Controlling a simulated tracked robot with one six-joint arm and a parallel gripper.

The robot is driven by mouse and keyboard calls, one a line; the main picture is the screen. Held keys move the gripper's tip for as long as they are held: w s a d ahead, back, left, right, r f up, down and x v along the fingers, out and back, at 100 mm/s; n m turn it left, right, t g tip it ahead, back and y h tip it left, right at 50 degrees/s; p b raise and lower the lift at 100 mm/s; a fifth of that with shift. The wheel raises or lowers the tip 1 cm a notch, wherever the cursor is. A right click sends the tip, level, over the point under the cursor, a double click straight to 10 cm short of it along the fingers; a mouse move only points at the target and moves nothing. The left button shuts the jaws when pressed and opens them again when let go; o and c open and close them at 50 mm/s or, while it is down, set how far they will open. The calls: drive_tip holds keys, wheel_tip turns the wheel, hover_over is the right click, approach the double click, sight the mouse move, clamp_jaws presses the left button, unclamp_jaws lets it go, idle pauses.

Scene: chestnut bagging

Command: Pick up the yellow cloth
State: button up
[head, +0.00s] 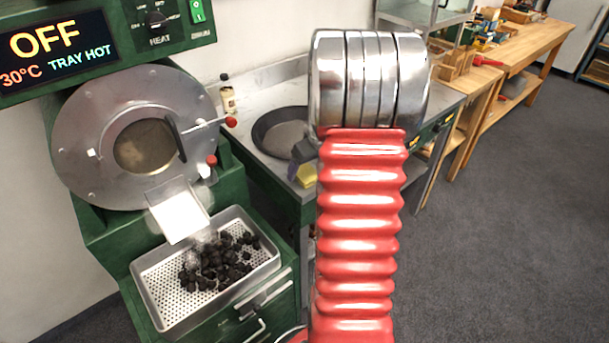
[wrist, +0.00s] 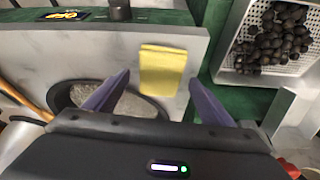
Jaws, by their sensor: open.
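The yellow cloth (wrist: 163,70) lies folded and flat on the grey metal counter (wrist: 60,45), near its edge. In the head view the cloth (head: 306,176) shows only as a small patch beside my red arm, partly hidden by the gripper. My gripper (wrist: 150,97) is open, its two purple fingers spread to either side of the cloth's lower part in the wrist view, with nothing between them that is held. I cannot tell how high the fingers are above the cloth. In the head view part of my gripper (head: 303,165) shows just above the cloth.
A dark round pan (head: 283,132) stands on the counter next to the cloth. A perforated tray (head: 158,308) of dark chestnuts sits below the green roaster (head: 95,225) on the left. A bottle (head: 228,98) stands at the counter's back. Wooden benches (head: 525,42) are at the right.

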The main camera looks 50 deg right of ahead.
sight(306, 172)
drive_tip(key=shift+w+f, duration=0.15)
drive_tip(key=shift+f, duration=0.25)
drive_tip(key=shift+f, duration=0.15)
idle(0.5)
drive_tip(key=shift+c, duration=0.6)
drive_tip(key=c, duration=1)
drive_tip(key=shift+c, duration=0.2)
wheel_tip(306, 172, up, 10)
